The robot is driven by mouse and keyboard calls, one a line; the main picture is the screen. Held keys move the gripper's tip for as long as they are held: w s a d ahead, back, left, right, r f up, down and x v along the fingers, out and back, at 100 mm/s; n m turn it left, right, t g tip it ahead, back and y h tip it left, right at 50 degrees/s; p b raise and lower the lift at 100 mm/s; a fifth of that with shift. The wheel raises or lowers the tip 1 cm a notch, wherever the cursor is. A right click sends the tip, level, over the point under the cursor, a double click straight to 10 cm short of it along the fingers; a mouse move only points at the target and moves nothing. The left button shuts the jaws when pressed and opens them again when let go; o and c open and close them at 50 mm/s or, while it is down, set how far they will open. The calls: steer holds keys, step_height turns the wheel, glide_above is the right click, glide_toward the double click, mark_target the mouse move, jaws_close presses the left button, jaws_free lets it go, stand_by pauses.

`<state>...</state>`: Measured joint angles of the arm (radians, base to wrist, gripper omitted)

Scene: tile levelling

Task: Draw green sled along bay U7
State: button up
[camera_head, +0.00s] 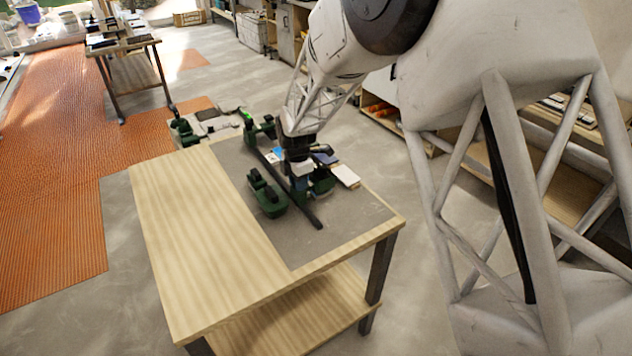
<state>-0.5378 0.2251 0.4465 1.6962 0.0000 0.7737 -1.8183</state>
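Several dark green tool-like bodies lie on the grey mat (325,235) on the wooden table. One green body (268,200) with black parts sits left of a long dark bar (308,213). Another green body (322,185) sits right of the bar, partly behind my gripper. A third green body (262,131) stands at the far edge of the mat. I cannot tell which of these is the green sled, and no U7 mark is readable. My gripper (298,180) points down among these bodies, close over the bar. Its fingertips are too small and covered to tell what they touch.
A white block (346,176) and a small blue piece (277,155) lie near my gripper. The table's left wooden half (195,230) is bare. More green tools (183,132) lie on the floor behind. A second table (128,72) stands at the back left.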

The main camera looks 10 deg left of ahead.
steer(key=c, duration=0.3)
steer(key=shift+w+a, duration=0.1)
steer(key=shift+w+a, duration=2.25)
steer(key=o, duration=0.8)
steer(key=shift+r, duration=0.15)
